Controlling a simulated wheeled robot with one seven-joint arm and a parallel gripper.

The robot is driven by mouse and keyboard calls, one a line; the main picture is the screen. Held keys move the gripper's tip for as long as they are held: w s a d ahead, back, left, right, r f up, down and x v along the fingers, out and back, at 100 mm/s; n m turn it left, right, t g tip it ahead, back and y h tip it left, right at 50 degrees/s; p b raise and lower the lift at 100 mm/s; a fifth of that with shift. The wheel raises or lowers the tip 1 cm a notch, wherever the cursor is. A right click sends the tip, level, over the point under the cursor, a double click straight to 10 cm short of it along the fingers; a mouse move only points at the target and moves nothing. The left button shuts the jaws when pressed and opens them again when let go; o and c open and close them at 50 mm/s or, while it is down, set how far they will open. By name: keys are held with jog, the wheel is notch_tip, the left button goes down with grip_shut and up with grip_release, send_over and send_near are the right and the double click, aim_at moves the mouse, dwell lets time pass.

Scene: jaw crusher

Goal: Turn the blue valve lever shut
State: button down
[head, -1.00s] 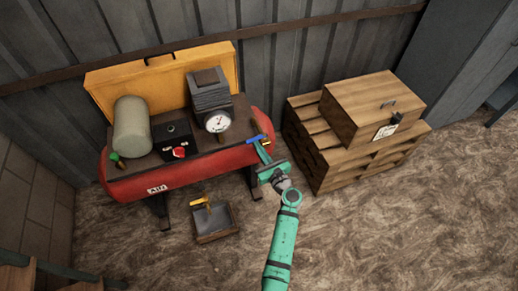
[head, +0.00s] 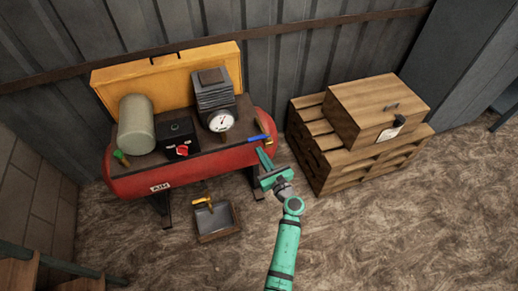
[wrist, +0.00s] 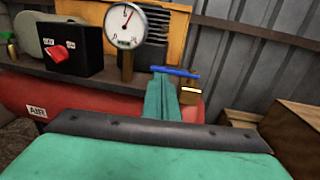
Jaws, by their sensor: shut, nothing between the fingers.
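The blue valve lever (head: 258,138) is at the right end of the red air tank (head: 150,183), lying roughly level just above a small brass valve body (head: 269,142). In the wrist view the blue lever (wrist: 176,71) crosses just beyond my fingertips, with the brass body (wrist: 191,88) to the right. My green gripper (head: 264,158) is shut and empty, pointing up at the lever from the front. In the wrist view my gripper fingers (wrist: 161,95) overlap the lever's near side; I cannot tell whether they touch it.
A round gauge (head: 220,121), a black box with a red knob (head: 181,151) and a grey-green cylinder (head: 136,125) stand on the tank's top. A wooden crate (head: 345,110) on pallets is to the right.

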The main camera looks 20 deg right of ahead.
jog(key=s, duration=1)
jog(key=shift+d, duration=0.3)
jog(key=shift+s, duration=0.15)
jog(key=s+a+r+n+h, duration=0.1)
jog(key=s+a+r+n, duration=0.2)
jog(key=s+a+n, duration=0.3)
jog(key=s+a+r+n+g+h, duration=0.1)
jog(key=s+a+r+n, duration=0.2)
jog(key=s+a+n, duration=0.4)
jog(key=s+a+r+n+g+h, duration=0.1)
jog(key=s+a+r+n, duration=0.2)
jog(key=s+n, duration=1.8)
jog(key=s+a, duration=0.1)
jog(key=a, duration=0.2)
jog(key=shift+a+r, duration=0.15)
jog(key=shift+r, duration=0.05)
